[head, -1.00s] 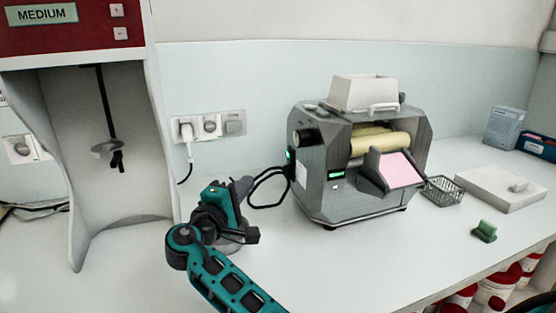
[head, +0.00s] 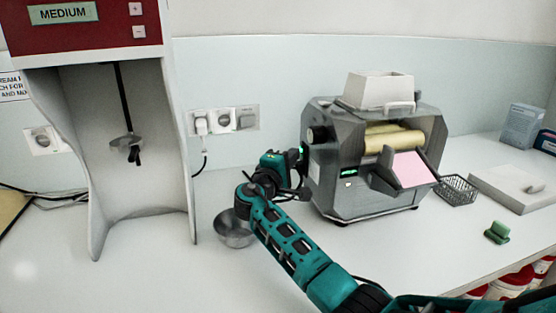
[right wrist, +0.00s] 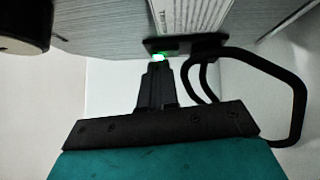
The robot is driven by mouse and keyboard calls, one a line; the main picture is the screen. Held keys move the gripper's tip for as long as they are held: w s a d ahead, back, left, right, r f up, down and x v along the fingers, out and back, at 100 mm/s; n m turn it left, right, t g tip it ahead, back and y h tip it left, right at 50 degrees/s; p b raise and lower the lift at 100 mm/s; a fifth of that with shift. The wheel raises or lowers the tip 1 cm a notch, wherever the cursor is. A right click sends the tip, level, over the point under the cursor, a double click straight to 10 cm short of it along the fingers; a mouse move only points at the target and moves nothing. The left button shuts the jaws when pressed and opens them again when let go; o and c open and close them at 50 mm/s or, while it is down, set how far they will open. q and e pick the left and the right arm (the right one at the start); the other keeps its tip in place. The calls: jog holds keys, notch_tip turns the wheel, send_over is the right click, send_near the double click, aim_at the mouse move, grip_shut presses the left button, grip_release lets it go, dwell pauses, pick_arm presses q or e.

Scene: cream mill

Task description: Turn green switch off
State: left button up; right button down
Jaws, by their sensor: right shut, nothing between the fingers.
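The green switch (right wrist: 160,57) glows on the side of the grey mill, next to the black cable, in the right wrist view. In the head view the switch (head: 301,150) shows as a small green glow on the left side of the mill (head: 345,195). My right gripper (right wrist: 158,68) is shut and empty, with its fingertips right at the switch. I cannot tell whether they touch it. In the head view the right gripper (head: 296,160) is at the mill's left side, partly hidden by its wrist. My left gripper is not in view.
A metal bowl (head: 232,230) stands left of my right forearm. A black cable (right wrist: 298,95) loops beside the switch. The red and white mixer (head: 95,30) stands at the left. A wire basket (head: 457,190) and a green object (head: 497,232) lie to the right.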

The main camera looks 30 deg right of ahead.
jog(key=shift+d, duration=0.3)
jog(key=shift+s, duration=0.1)
